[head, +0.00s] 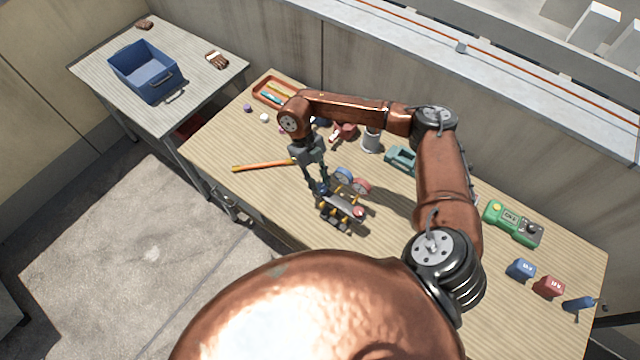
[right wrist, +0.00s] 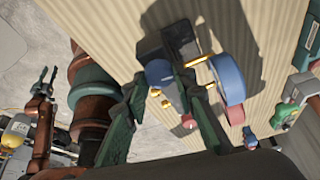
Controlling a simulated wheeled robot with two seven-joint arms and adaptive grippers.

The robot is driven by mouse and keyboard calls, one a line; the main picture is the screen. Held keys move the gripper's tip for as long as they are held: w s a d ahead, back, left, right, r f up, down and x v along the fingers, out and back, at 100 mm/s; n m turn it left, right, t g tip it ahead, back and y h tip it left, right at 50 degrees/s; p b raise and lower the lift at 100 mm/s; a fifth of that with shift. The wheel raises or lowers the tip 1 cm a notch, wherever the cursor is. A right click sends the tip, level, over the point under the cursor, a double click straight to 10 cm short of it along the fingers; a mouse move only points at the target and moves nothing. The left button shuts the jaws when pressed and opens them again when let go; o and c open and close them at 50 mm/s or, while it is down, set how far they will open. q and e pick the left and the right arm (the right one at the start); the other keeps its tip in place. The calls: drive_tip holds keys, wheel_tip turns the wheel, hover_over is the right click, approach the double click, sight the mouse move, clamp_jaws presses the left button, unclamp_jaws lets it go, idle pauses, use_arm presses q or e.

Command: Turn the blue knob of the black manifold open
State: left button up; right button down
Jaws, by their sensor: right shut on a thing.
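The black manifold (head: 340,212) stands near the front edge of the wooden bench, with brass fittings, a blue gauge (head: 343,175) and a red gauge (head: 361,186). Its dark body (right wrist: 168,42) also shows in the right wrist view. My right gripper (head: 321,188) reaches down over the manifold's left end. In the right wrist view its fingers are closed on the blue knob (right wrist: 160,75), one on each side. The fingers partly hide the knob, and I cannot tell its turn. The red knob (right wrist: 188,122) is free. My left gripper (right wrist: 46,78) shows with its fingers apart, away from the manifold.
An orange-handled tool (head: 262,165) lies left of the manifold. A teal tool (head: 401,159) and a grey cup (head: 370,141) stand behind. A green meter (head: 512,222) and small blocks lie right. A side table (head: 90,72) holds a blue bin (head: 145,75).

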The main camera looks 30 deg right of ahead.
drive_tip(key=shift+a+n+h+b, duration=0.1)
drive_tip(key=shift+n+h+b, duration=0.3)
drive_tip(key=shift+n, duration=0.7)
drive_tip(key=c, duration=1.6)
unclamp_jaws()
drive_tip(key=v, duration=1.2)
drive_tip(key=shift+s, duration=0.2)
